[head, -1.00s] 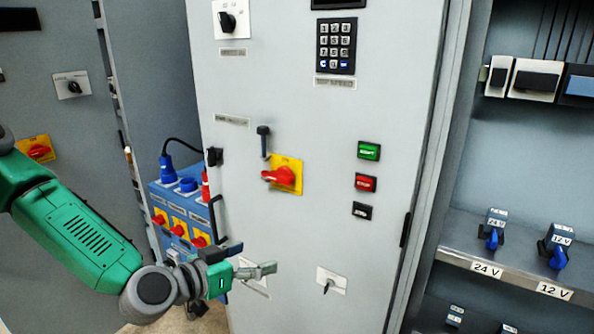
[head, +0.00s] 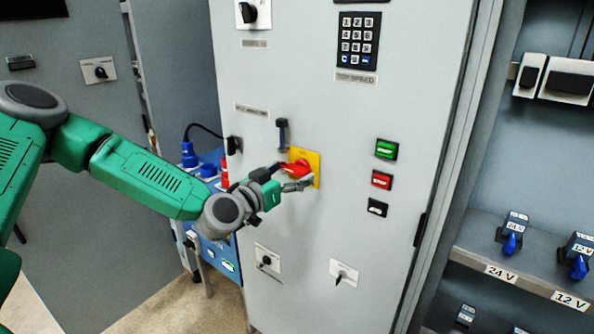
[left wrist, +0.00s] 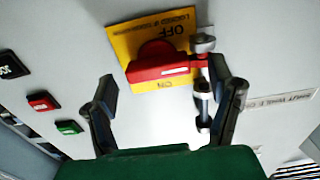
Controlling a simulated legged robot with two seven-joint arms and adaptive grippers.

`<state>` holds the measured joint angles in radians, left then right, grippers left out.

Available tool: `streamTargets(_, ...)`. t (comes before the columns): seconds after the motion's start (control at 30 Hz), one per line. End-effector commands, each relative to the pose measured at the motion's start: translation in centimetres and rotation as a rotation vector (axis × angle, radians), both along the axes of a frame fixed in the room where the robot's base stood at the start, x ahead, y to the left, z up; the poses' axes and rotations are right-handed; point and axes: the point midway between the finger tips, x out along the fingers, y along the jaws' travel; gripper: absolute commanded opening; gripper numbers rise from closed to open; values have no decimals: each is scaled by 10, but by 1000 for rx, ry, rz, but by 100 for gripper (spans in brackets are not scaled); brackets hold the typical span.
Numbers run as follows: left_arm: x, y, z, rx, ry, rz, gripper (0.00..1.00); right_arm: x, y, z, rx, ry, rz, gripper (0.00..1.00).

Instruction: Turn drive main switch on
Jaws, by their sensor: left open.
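The main switch is a red rotary handle (head: 299,164) on a yellow plate (head: 315,157) on the grey cabinet front. In the left wrist view, the red handle (left wrist: 160,69) lies roughly level across its yellow plate (left wrist: 124,46), which shows upside-down OFF and ON lettering. My left gripper (head: 285,178) is open at the switch, just in front of the handle. In the left wrist view its fingers (left wrist: 165,92) stand apart, the right finger close to the handle's right end. Contact cannot be told. My right gripper is not in view.
A black lever (head: 283,136) sits just above the switch. Green (head: 387,149), red (head: 381,180) and black (head: 377,207) buttons are to its right. A keypad (head: 358,41) is above. A blue socket box (head: 222,250) stands left of the cabinet.

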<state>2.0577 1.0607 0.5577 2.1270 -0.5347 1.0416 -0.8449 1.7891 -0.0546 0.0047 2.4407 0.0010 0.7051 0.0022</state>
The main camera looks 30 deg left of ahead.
Motion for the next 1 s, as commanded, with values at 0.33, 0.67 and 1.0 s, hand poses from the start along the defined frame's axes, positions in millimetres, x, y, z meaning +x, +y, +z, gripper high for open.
streamTargets(0.33, 24, -1, 0, 0, 1, 0, 76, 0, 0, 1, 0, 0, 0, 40)
streamTargets(0.67, 24, -1, 0, -1, 1, 0, 30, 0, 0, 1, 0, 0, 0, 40)
streamTargets(1.0, 24, 0, 1, 21, -3, 2, 25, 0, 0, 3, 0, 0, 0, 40)
